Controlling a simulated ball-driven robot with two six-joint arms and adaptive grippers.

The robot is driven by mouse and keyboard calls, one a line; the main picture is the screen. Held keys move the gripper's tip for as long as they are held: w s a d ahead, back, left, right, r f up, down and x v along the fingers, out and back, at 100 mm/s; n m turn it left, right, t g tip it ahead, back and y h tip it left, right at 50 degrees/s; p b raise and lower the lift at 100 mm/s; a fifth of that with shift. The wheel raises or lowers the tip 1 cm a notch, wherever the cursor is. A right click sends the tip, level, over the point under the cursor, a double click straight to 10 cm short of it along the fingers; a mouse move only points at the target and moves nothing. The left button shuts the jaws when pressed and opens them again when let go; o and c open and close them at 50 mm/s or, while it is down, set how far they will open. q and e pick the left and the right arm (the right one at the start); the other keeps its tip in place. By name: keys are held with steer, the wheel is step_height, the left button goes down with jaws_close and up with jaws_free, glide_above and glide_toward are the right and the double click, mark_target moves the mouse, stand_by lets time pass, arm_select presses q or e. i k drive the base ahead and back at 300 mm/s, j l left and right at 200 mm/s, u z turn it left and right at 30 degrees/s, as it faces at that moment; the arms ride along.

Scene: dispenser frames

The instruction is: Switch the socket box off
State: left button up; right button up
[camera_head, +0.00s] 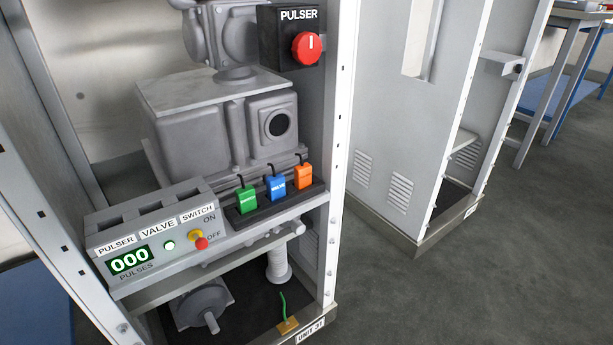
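The socket box (143,271) is a grey box at the lower left of the head view, on a shelf of the open frame. Its top has slots labelled PULSER, VALVE and SWITCH, which look empty. Its front has a display (129,260) reading 000 and a green lamp (169,245) that looks lit. To the right is a switch with a yellow base (195,235) and a red knob (201,243). Neither gripper is in view.
Green (246,199), blue (276,187) and orange (303,176) plugs stand in a black holder right of the box. A black PULSER box (289,37) with a red dial hangs above. A frame post (340,120) stands at the right. Grey floor (480,285) is clear beyond.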

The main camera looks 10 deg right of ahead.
mark_target(201, 243)
steer(key=i+l, duration=0.1)
steer(key=l, duration=0.25)
steer(key=i+l, duration=0.1)
steer(key=l, duration=0.2)
steer(key=u, duration=1.55)
